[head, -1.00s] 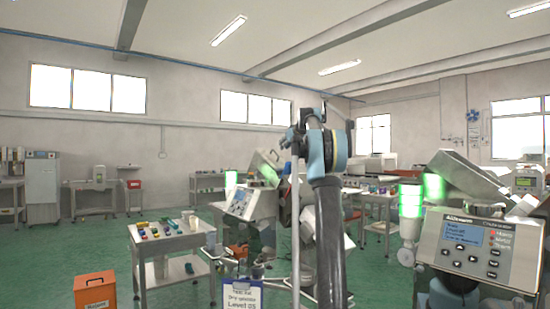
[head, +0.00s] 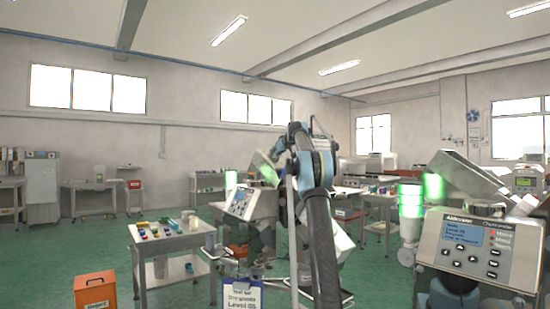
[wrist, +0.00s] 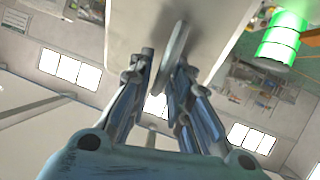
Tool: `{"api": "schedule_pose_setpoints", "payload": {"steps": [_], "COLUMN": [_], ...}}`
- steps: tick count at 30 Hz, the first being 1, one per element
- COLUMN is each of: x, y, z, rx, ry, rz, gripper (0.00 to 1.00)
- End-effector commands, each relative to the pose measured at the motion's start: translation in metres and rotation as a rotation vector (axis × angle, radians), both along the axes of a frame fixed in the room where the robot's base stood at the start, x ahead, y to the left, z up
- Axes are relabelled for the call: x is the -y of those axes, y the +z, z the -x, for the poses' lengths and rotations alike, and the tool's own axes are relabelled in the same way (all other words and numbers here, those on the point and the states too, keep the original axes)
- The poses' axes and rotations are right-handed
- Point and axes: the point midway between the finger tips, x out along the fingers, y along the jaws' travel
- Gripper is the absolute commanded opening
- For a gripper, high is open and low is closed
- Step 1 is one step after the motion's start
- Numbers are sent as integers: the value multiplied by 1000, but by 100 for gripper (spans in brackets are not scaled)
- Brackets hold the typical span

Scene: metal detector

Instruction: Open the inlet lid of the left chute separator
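The left chute separator (head: 240,203) stands mid-room in the head view, with a grey display panel and a slanted metal chute (head: 265,168). My arm covers its right part, and my gripper cannot be made out there. In the wrist view, my gripper (wrist: 166,72) has its two fingers apart. A thin grey rounded piece (wrist: 172,52), seen edge-on and perhaps the lid's handle, lies between them, nearer the right finger. Contact cannot be told. A pale flat surface (wrist: 205,25), perhaps the lid or chute, lies just beyond the fingertips.
A green-lit lamp (wrist: 281,38) is at upper right in the wrist view. Another separator (head: 480,240) stands close at right in the head view. A cart (head: 170,242) with small coloured items and an orange box (head: 95,291) are at left. Green floor is open between them.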

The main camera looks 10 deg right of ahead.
Motion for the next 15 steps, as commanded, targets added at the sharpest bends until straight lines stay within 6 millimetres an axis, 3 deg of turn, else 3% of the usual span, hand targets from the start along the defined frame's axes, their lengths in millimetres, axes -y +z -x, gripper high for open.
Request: {"api": "schedule_pose_setpoints", "payload": {"steps": [12,13,15], "x": [-2,-2,-2], "y": [-2,-2,-2], "z": [-5,-5,-5], "rx": [0,0,0], "ry": [0,0,0], "rz": [0,0,0], "gripper": [18,16,0]}}
